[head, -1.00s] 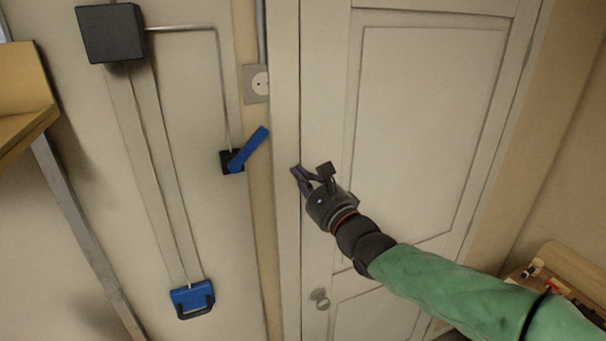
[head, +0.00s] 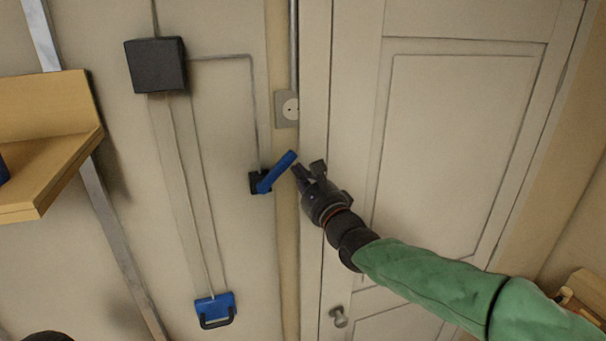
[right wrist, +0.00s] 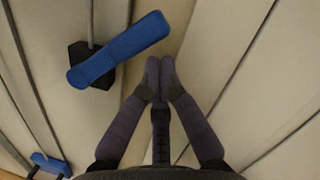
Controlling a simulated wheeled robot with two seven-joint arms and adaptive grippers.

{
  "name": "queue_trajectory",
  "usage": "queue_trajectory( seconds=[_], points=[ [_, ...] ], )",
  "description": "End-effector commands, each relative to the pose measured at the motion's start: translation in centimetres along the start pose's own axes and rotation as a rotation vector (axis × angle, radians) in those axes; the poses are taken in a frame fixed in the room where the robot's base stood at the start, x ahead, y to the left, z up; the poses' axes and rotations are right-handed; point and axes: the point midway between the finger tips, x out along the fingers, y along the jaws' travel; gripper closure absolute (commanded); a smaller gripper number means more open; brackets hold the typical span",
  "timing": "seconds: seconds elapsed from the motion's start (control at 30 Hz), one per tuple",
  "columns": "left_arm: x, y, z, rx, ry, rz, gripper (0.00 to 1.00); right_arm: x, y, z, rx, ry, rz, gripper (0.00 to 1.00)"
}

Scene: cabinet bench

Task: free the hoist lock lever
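The blue lock lever (head: 277,172) sits on a small black base (head: 256,182) on the wall panel, slanting with its free end up and to the right. The lever also shows large in the right wrist view (right wrist: 122,48), with its black base (right wrist: 86,62) behind its lower end. My right gripper (head: 297,169) is just right of the lever's free end. In the right wrist view its fingertips (right wrist: 160,72) meet with nothing between them. They appear apart from the lever, below and right of its free end. My left gripper is not visible.
A black box (head: 157,65) is higher on the panel, with a thin line leading to the lever base. Rails run down to a blue block with a black handle (head: 215,311). A socket (head: 287,109) is above the lever. A wooden shelf (head: 50,150) juts out left; a door with a knob (head: 339,317) is right.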

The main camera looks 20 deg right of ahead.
Motion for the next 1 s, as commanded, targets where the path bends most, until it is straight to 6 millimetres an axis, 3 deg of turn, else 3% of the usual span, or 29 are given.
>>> queue_trajectory(
  seconds=[1.0],
  points=[
    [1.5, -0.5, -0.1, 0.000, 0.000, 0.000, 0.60, 0.2, -0.8, 0.9, -0.147, -0.001, 0.035, 1.00]
  ],
)
